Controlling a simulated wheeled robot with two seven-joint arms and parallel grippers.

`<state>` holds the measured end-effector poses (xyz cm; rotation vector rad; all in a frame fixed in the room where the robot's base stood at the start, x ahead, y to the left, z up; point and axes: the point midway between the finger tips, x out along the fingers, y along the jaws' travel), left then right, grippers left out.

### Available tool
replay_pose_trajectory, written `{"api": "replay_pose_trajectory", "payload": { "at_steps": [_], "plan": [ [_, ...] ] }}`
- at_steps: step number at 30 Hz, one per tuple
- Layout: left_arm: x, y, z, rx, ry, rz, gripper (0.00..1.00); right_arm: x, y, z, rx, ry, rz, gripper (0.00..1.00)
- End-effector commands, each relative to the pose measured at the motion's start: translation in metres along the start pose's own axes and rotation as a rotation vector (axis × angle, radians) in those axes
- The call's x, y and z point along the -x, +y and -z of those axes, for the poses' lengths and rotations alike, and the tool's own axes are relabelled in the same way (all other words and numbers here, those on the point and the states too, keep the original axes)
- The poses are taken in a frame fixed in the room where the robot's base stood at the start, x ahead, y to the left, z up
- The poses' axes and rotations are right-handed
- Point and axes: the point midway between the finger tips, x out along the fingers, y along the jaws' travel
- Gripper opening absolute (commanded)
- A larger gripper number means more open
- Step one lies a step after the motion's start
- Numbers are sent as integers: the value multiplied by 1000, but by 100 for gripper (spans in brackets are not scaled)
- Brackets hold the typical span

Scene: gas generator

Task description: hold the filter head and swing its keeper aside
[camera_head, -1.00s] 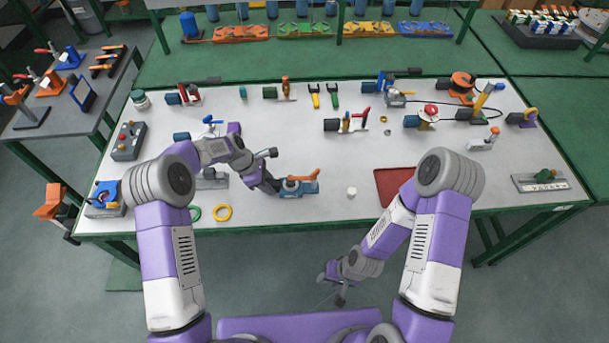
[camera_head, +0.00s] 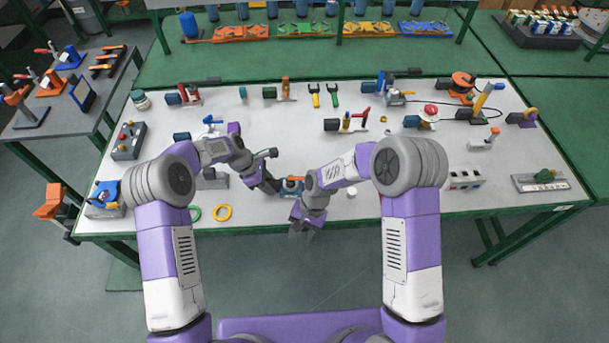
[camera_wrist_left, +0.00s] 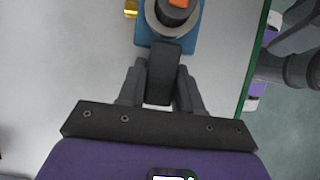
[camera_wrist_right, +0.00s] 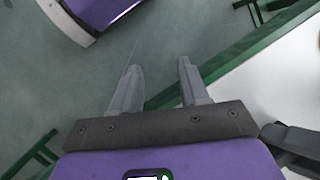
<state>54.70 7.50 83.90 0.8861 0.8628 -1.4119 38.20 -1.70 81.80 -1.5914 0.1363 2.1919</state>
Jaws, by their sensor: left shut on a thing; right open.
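The filter head is a small blue block (camera_head: 290,192) near the table's front edge. In the left wrist view, the blue block (camera_wrist_left: 192,32) carries a grey ring, and part of an orange lever (camera_wrist_left: 178,3), apparently the keeper, shows above it. My left gripper (camera_head: 270,187) is shut on a dark block at the near side of the filter head; it also shows in the left wrist view (camera_wrist_left: 162,80). My right gripper (camera_head: 302,232) is open and empty, just in front of the table edge near the filter head. Its forearm partly hides the filter head in the head view.
A small white cylinder (camera_head: 351,192) stands to the right, close to my right arm. The green table edge (camera_wrist_right: 225,70) runs beside my right gripper. The table's middle (camera_head: 275,125) is clear.

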Motion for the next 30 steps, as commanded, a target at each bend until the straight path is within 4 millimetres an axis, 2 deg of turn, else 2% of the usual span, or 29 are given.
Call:
{"api": "replay_pose_trajectory", "payload": {
  "at_steps": [1,2,4,9,12,16,18,22,26,30],
  "plan": [
    [0,0,0,1,0,0,0,16,-16,1,-11,0,-19,45],
    [0,0,0,1,0,0,0,27,-23,3,-28,2,-33,45],
    [0,0,0,1,0,0,0,55,-34,20,-84,42,-58,45],
    [0,0,0,1,0,0,0,123,-44,64,-220,187,-83,45],
    [0,0,0,1,0,0,0,159,-45,81,-296,261,-91,45],
    [0,0,0,0,0,0,0,194,-46,94,-372,331,-94,45],
    [0,0,0,0,0,0,0,206,-46,97,-400,356,-94,45],
    [0,0,0,0,0,0,0,215,-45,101,-426,377,-93,45],
    [0,0,0,0,0,0,0,207,-43,104,-430,378,-97,45],
    [0,0,0,0,0,1,0,190,-40,110,-430,377,-96,45]
  ]
}}
